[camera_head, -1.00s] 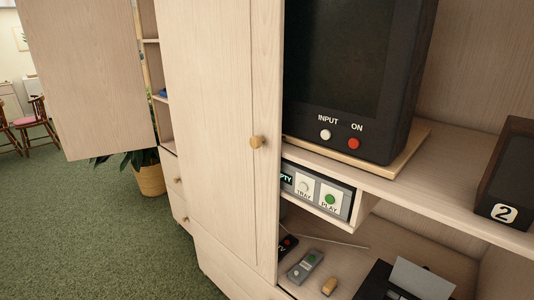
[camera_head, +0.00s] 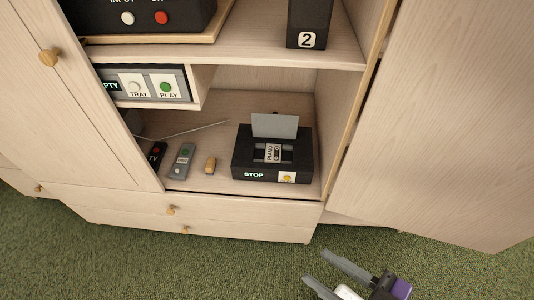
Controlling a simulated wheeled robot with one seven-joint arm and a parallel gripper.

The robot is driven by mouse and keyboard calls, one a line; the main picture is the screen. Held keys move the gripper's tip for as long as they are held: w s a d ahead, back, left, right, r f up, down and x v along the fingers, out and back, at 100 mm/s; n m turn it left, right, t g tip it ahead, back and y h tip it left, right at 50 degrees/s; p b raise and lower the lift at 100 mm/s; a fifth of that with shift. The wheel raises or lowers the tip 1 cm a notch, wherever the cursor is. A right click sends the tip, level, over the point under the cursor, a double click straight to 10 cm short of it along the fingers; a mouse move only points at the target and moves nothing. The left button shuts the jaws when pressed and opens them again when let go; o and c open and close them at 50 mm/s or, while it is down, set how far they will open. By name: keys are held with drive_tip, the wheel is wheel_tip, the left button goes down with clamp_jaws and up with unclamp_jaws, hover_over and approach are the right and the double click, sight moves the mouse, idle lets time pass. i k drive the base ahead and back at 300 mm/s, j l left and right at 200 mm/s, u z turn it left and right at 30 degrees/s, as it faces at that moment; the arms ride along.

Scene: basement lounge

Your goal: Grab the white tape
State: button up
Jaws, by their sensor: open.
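A cassette (camera_head: 272,153) with a white label reading PIANO sits in the black tape machine (camera_head: 243,160) on the lower shelf. The machine's grey lid is raised, and its front reads STOP beside an orange button. The cassette's body looks dark; no wholly white tape is clearly visible. My gripper (camera_head: 316,267) is at the bottom edge of the view, low in front of the cabinet and right of the drawers. It is open, its two grey fingers apart, and stands well away from the machine. A small white shape beside the fingers is cut off, and I cannot tell what it is.
A black remote (camera_head: 157,154), a grey remote (camera_head: 183,160) and a small tan block (camera_head: 210,165) lie left of the machine. The TRAY/PLAY unit (camera_head: 150,84) and speaker 2 (camera_head: 308,24) are above. An open cabinet door (camera_head: 440,120) stands at right. Green carpet is clear in front.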

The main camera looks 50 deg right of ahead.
sight(273, 154)
drive_tip(key=z, duration=0.25)
drive_tip(key=i+j+z, duration=0.2)
drive_tip(key=j+z, duration=0.2)
drive_tip(key=j, duration=0.15)
drive_tip(key=i+j+z, duration=0.2)
drive_tip(key=j, duration=0.15)
drive_tip(key=i+j+z, duration=0.1)
drive_tip(key=j, duration=0.5)
drive_tip(key=i+j+z, duration=0.1)
drive_tip(key=j, duration=0.55)
drive_tip(key=i+j+z, duration=0.1)
drive_tip(key=j, duration=0.55)
drive_tip(key=i+j+z, duration=0.1)
drive_tip(key=j, duration=0.55)
drive_tip(key=i+j, duration=0.1)
drive_tip(key=j, duration=1.2)
drive_tip(key=i+j, duration=0.15)
drive_tip(key=j, duration=0.5)
